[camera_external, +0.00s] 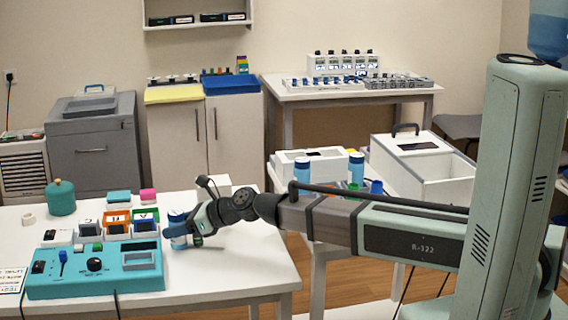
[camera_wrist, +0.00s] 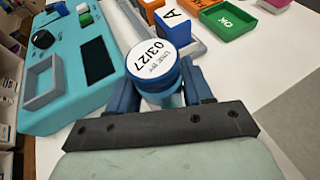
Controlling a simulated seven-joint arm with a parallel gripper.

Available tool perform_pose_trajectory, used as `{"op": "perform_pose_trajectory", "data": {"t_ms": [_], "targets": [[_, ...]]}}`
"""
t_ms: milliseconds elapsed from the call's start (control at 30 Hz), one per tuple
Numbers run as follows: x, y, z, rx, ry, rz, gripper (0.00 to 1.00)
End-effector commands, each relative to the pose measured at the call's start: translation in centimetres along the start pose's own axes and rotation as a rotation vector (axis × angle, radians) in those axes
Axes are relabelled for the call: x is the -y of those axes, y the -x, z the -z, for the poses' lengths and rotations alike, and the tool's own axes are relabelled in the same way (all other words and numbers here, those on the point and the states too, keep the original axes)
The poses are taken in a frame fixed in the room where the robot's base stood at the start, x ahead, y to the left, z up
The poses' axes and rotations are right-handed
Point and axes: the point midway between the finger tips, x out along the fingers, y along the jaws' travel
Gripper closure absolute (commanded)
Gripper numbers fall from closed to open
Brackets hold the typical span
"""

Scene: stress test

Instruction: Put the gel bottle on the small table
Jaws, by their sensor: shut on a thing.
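A smaller white table (camera_external: 330,251), partly hidden behind my arm, carries two similar blue-capped bottles (camera_external: 302,168) (camera_external: 356,168).
The teal device (camera_external: 95,272) is close left of the bottle, also in the wrist view (camera_wrist: 75,68). Orange and green trays (camera_external: 118,222) stand behind it. A white bin (camera_external: 425,170) stands at the right. The front table's right end is clear.

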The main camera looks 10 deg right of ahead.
Motion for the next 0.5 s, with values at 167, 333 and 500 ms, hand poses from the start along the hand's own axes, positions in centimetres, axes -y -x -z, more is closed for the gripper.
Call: {"op": "perform_pose_trajectory", "data": {"t_ms": [167,333,500], "targets": [[0.0,-0.01,0.04,0.0,0.0,0.0,0.35],[0.0,-0.01,0.03,0.0,0.0,0.0,0.24],[0.0,0.0,0.01,0.0,0.0,0.0,0.24]]}}
